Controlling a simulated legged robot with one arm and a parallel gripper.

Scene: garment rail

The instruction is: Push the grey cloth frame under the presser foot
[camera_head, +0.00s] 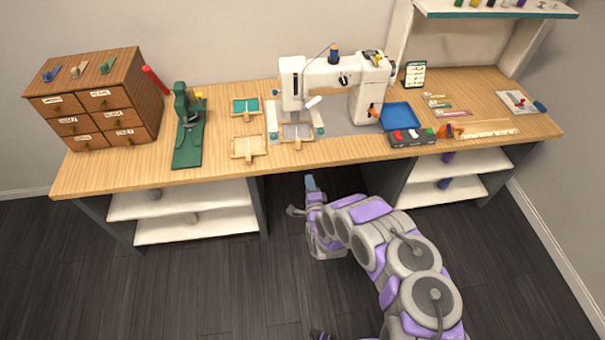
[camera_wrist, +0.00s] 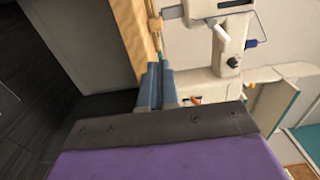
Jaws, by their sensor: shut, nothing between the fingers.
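The grey cloth frame (camera_head: 297,131) is a small wood-edged frame with a handle at its front. It sits at the base of the white sewing machine (camera_head: 365,95), at or just in front of the needle area. The presser foot is too small to make out. My gripper (camera_head: 310,183) is shut and empty, in front of the table's front edge and below the frame in the head view. In the wrist view, the blue-grey fingertips (camera_wrist: 157,85) are together, pointing toward the wooden edge and the machine (camera_wrist: 225,55). The frame is mostly out of the wrist view.
A teal cloth frame (camera_head: 245,106) and a cream cloth frame (camera_head: 249,147) lie to the left. A green stand (camera_head: 187,130) and wooden drawers (camera_head: 105,100) are further left. A blue tray (camera_head: 401,116) and a dark box (camera_head: 411,138) lie to the right.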

